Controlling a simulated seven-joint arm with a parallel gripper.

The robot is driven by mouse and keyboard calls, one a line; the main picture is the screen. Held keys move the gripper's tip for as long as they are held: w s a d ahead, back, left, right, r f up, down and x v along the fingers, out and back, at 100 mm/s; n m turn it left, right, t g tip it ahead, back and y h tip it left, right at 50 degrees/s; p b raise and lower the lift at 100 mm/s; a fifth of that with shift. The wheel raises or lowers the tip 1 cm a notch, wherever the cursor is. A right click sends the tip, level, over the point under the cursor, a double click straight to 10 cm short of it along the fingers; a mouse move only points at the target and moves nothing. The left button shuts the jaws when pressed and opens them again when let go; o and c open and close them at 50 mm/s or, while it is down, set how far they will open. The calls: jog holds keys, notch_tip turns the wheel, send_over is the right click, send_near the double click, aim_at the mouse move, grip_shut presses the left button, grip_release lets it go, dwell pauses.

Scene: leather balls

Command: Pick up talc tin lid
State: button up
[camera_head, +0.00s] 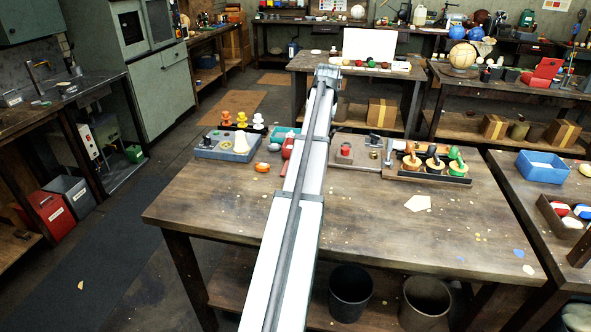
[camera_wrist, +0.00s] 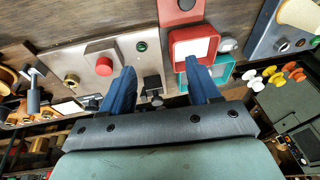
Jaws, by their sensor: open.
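My gripper (camera_wrist: 160,66) is open in the wrist view, its two blue fingers apart with nothing held between them. The right fingertip overlaps a red square tin (camera_wrist: 173,44) with a white inside, which looks like the talc tin. A red piece with a dark round spot (camera_wrist: 180,10) lies beside it at the top edge, partly cut off. I cannot tell for certain whether this piece is the lid. A teal tray (camera_wrist: 222,72) sits beside the red tin. In the head view my arm hides most of this area; some red (camera_head: 287,150) shows at its left.
A metal plate with a red button (camera_wrist: 103,58) lies left of the tin in the wrist view. A rack of stamps (camera_head: 432,165) stands right. The bench front is mostly clear.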

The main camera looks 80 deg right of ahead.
jog(key=w+a+f+n+t, duration=0.1)
jog(key=w+a+n+t, duration=0.15)
jog(key=a+n, duration=0.4)
jog(key=shift+n+g, duration=0.45)
jog(key=shift+n, duration=0.5)
jog(key=x, duration=0.4)
jog(key=d+x, duration=0.1)
jog(key=x, duration=0.3)
jog(key=shift+w+d+f, duration=0.15)
jog(key=shift+d, duration=0.2)
jog(key=shift+w+x, duration=0.15)
jog(key=shift+x, duration=1.15)
jog(key=shift+w+x, duration=0.2)
jog(key=shift+x, duration=1.15)
jog(key=shift+c, duration=0.3)
jog(key=c, duration=1.1)
